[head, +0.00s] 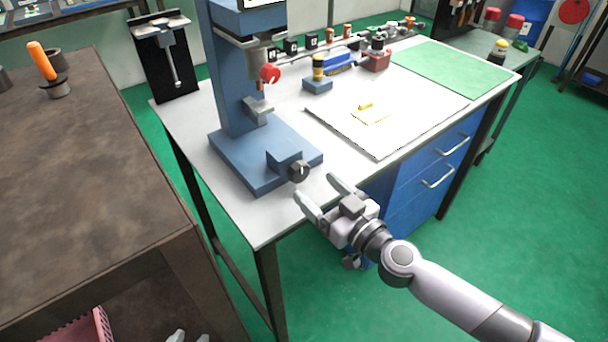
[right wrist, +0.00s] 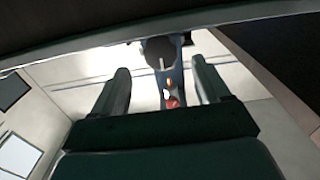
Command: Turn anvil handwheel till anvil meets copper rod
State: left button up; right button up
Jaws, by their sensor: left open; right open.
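The blue press (head: 235,70) stands on the white bench. Its dark handwheel (head: 298,172) sits at the front of the base and also shows in the right wrist view (right wrist: 158,50). The grey anvil (head: 257,110) is on the column, below a small copper rod (head: 260,86); a narrow gap seems to separate them. My right gripper (head: 324,193) is open and empty, just in front of the handwheel and apart from it. In the right wrist view the handwheel appears between the fingers' directions. My left gripper (head: 189,337) is open, only its pale fingertips showing at the bottom edge.
A red knob (head: 270,73) is on the press head. A white board (head: 385,130) with small yellow parts lies right of the press. A blue block with a yellow-topped piece (head: 318,84) stands behind. A brown table (head: 90,190) is at left; green floor lies between.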

aim_at(302, 175)
jog(key=shift+x, duration=2.3)
jog(key=c, duration=1)
